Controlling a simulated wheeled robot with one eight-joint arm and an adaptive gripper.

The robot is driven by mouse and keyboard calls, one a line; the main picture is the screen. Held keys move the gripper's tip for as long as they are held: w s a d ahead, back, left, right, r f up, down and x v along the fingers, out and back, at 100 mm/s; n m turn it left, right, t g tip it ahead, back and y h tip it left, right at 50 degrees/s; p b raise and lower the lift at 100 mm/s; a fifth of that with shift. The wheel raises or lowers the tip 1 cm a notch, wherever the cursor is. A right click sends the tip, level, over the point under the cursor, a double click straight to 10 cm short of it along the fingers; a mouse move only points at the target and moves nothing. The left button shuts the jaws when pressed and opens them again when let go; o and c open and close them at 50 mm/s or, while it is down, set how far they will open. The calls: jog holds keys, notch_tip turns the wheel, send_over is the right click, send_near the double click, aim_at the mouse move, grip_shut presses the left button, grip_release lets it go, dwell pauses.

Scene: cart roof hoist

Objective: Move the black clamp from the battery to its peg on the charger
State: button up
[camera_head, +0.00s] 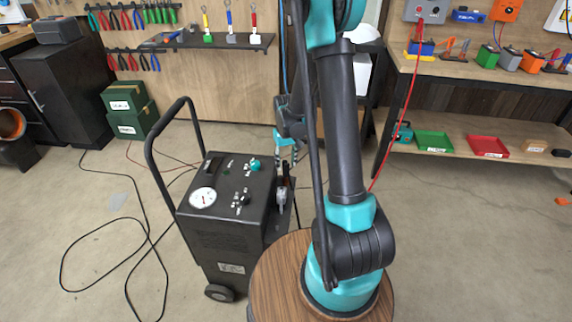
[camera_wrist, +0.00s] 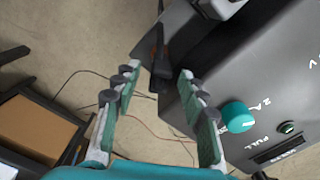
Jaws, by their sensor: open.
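The charger (camera_head: 235,195) is a dark wheeled box with a round gauge and a tall handle, standing left of my arm. Its grey panel with a teal knob (camera_wrist: 238,117) fills the right of the wrist view. My gripper (camera_wrist: 160,73) is open beside the charger's edge; in the head view it shows behind the charger's right side (camera_head: 293,150). A black clamp-like piece (camera_wrist: 160,66) lies between or just beyond the fingertips, close to the charger's side. I cannot tell whether it sits on a peg or touches the fingers. I cannot make out the battery the clamp belongs to.
Black and red cables lie on the floor left of the charger. A round wooden-topped stand (camera_head: 275,275) carries my arm base. Green boxes (camera_head: 128,105) stand at the back left. A workbench (camera_head: 480,80) with red and green trays below is at the right.

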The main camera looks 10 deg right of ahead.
notch_tip(320, 180, up, 11)
dwell(0.4)
jog(key=shift+s, duration=0.15)
jog(key=s+d+m+t, duration=0.1)
jog(key=s+d+t, duration=0.1)
jog(key=s, duration=0.9)
jog(key=s+d+m+t, duration=0.1)
jog(key=s+d+t, duration=0.1)
jog(key=s, duration=0.8)
jog(key=shift+s, duration=0.35)
